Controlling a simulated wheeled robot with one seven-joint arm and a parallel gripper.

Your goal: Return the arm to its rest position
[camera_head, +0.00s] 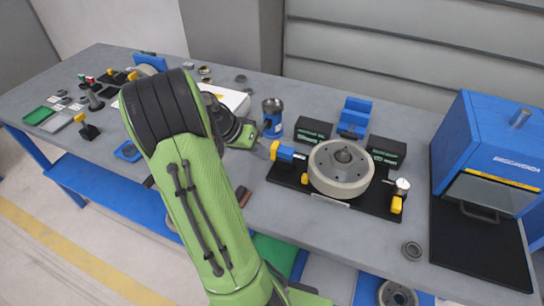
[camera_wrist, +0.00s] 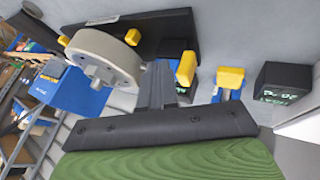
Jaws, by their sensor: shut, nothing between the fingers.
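My gripper (camera_wrist: 157,75) shows in the wrist view as dark fingers pressed together, shut and empty. It points toward the bench, just beside a round grey metal part. In the head view my green arm reaches up over the front of the bench and bends down to the right, with the wrist left of the fixture; the fingertips are hard to make out there. The round grey part (camera_head: 341,172) sits on a black fixture plate (camera_head: 284,174) with yellow-tipped clamps. It also shows in the wrist view (camera_wrist: 106,52), apart from my fingers as far as I can tell.
A blue machine (camera_head: 490,140) stands at the right. Small parts crowd the left end. The bench's front middle is fairly clear.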

